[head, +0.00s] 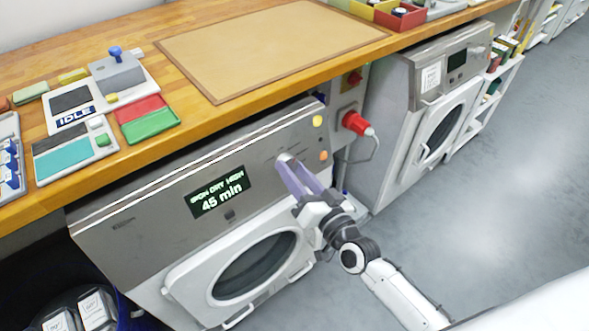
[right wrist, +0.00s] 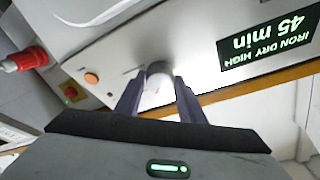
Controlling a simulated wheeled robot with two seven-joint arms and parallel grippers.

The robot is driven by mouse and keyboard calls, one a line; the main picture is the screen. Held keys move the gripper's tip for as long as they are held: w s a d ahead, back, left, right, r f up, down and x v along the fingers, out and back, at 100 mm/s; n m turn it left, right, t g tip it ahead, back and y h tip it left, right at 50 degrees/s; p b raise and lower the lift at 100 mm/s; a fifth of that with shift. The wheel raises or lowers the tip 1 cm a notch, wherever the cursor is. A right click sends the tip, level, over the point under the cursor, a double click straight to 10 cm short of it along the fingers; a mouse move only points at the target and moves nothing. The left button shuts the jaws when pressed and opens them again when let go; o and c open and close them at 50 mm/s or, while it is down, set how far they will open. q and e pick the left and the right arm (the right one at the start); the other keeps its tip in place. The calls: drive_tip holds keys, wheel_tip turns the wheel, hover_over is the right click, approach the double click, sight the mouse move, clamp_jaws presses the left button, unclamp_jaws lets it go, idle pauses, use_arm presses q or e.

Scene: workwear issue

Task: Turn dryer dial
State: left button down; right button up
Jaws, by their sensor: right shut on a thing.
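The dryer (head: 140,230) stands under the wooden counter, with a grey front panel and a round door. Its display (head: 219,192) reads "IRON DRY HIGH 45 min"; the display also shows upside down in the right wrist view (right wrist: 266,42). The pale round dial (head: 284,159) is on the panel to the right of the display. My right gripper (head: 290,168) is shut on the dial, with a finger on either side of it. In the right wrist view the dial (right wrist: 158,70) sits between the fingertips, partly hidden. My left gripper is not in view.
A yellow button (head: 317,121) and an orange button (head: 323,155) are right of the dial. A red plug (head: 357,123) juts out beside the dryer. A second machine (head: 425,90) stands further right. The counter (head: 185,130) overhangs the panel; grey floor at right is clear.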

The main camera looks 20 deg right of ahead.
drive_tip(key=o, duration=1)
drive_tip(key=shift+o, duration=0.2)
drive_tip(key=v, duration=1)
drive_tip(key=shift+s, duration=0.15)
